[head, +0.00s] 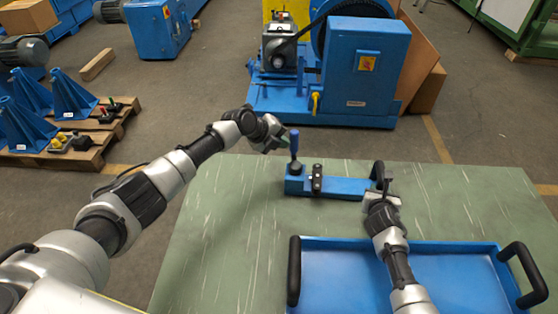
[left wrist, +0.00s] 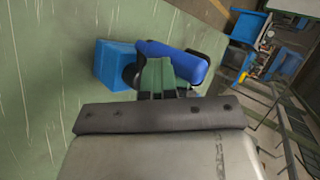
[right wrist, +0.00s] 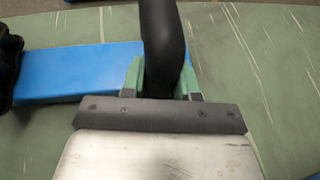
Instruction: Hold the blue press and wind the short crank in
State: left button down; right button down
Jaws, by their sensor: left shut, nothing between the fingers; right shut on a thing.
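The blue press (head: 340,187) lies on the green table, with its long body running left to right; it also shows in the right wrist view (right wrist: 85,73). The short crank, with its upright blue grip (head: 294,142), sits at the press's left end. My left gripper (head: 281,140) is shut and empty close beside that grip. In the left wrist view its green fingertips (left wrist: 158,75) overlap the blue grip (left wrist: 175,62); I cannot tell whether they touch. My right gripper (head: 381,194) is shut on the black handle (right wrist: 162,40) at the press's right end.
A blue tray (head: 400,245) with black handles stands at the table's front right, under my right arm. A black fitting (head: 317,179) sits mid-press. Blue machinery (head: 362,75) stands on the floor beyond.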

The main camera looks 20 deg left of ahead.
pick_arm(q)
jog(key=shift+w+d, duration=0.9)
jog(key=shift+d, duration=0.2)
jog(key=shift+w+d, duration=0.2)
jog(key=shift+d, duration=0.5)
jog(key=shift+w+d, duration=0.15)
jog(key=shift+d, duration=0.55)
jog(key=shift+s+d+m+g+h, duration=0.1)
jog(key=shift+d+m+g+h, duration=0.35)
jog(key=shift+m, duration=0.3)
jog(key=shift+s+d+m+g+h, duration=0.1)
jog(key=shift+d+m+g+h, duration=0.2)
jog(key=shift+m+g, duration=0.35)
jog(key=shift+d, duration=0.15)
jog(key=shift+r, duration=0.15)
send_near(295, 135)
jog(key=shift+w+d+f, duration=0.2)
jog(key=shift+d+f, duration=0.15)
jog(key=shift+d, duration=0.1)
